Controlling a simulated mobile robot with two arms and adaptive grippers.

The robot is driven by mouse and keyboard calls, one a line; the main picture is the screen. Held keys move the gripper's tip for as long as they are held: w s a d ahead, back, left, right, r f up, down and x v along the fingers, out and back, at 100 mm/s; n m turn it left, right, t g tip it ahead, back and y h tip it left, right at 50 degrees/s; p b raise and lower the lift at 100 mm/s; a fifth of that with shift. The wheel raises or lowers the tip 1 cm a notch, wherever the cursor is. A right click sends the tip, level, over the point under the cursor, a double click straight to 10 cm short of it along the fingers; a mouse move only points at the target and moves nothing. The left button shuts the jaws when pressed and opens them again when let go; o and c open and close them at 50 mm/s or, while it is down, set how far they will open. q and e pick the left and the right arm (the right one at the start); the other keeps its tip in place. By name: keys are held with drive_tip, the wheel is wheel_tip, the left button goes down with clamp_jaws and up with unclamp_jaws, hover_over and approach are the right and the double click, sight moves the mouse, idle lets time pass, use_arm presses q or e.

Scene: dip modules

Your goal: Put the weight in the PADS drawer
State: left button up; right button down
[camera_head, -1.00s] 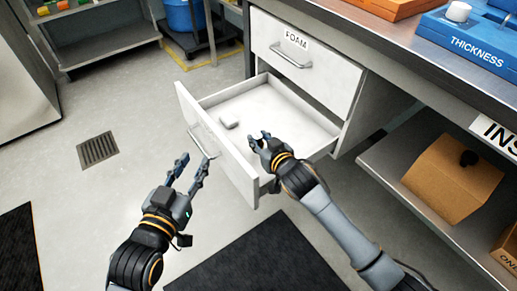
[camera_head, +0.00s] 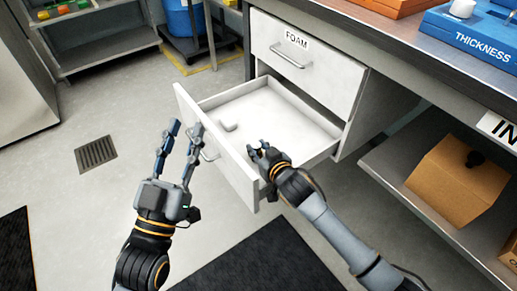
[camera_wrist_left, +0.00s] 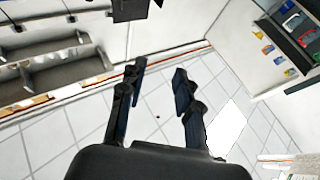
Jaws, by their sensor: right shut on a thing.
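The lower drawer (camera_head: 215,101) is pulled open below a shut drawer labelled FOAM (camera_head: 291,57). Its own label is out of sight. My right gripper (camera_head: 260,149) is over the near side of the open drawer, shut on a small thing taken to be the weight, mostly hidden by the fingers. My left gripper (camera_head: 182,128) is open and empty outside the drawer front, near its handle (camera_head: 208,152); its spread fingers also show in the left wrist view (camera_wrist_left: 158,80).
The workbench (camera_head: 400,58) carries a blue THICKNESS box (camera_head: 470,38) and an orange tray (camera_head: 385,5). A cardboard box (camera_head: 458,182) sits on the shelf at right. Open floor with a drain (camera_head: 96,153) lies at left.

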drive_tip(key=c, duration=1)
unclamp_jaws()
drive_tip(key=shift+f, duration=0.1)
drive_tip(key=shift+c, duration=0.2)
use_arm(q)
drive_tip(key=shift+r, duration=0.15)
